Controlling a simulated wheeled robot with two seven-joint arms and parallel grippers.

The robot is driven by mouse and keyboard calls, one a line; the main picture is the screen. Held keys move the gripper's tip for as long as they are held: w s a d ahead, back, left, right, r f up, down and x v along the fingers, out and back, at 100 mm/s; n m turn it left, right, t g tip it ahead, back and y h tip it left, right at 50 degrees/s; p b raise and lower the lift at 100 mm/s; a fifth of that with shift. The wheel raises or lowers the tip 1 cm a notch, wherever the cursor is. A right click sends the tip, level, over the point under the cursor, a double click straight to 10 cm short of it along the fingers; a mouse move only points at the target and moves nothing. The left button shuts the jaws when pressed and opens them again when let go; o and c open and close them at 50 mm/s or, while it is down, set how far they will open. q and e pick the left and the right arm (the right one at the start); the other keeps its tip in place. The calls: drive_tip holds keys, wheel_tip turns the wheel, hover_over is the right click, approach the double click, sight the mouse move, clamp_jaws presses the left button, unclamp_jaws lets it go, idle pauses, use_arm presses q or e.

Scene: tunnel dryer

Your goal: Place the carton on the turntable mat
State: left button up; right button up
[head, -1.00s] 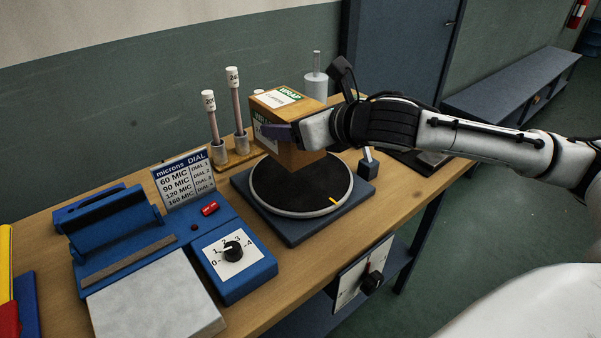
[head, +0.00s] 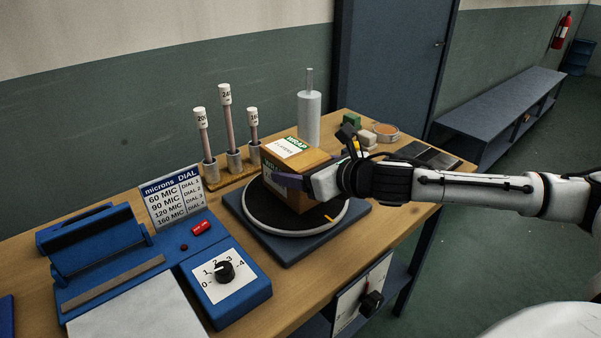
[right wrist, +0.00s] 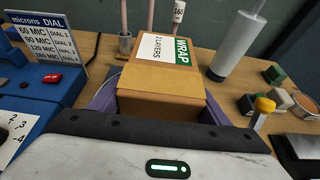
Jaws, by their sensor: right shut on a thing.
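The carton (head: 302,192) is a brown box with a green-and-white WRAP label on top. It is upright on or just above the round black turntable mat (head: 272,215), towards the mat's back right; the exact contact is hard to tell. My right gripper (head: 290,182) is shut on the carton, with a purple finger along its near left side. In the right wrist view the carton (right wrist: 160,85) sits between the two purple fingers, and its label reads "2 layers". My left gripper is not in view.
A blue sealer with a dial (head: 225,272) stands left of the turntable. Behind are upright numbered rods (head: 228,120) in a wooden stand and a white roll on a spindle (head: 309,118). A tape roll and small blocks (head: 367,138) lie at the back right.

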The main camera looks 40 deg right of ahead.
drive_tip(key=shift+r, duration=0.2)
drive_tip(key=shift+f, duration=0.2)
drive_tip(key=o, duration=1.8)
drive_tip(key=shift+f, duration=0.1)
drive_tip(key=shift+c, duration=0.2)
drive_tip(key=shift+s, duration=0.1)
drive_tip(key=b+v, duration=0.3)
drive_tip(key=v, duration=0.9)
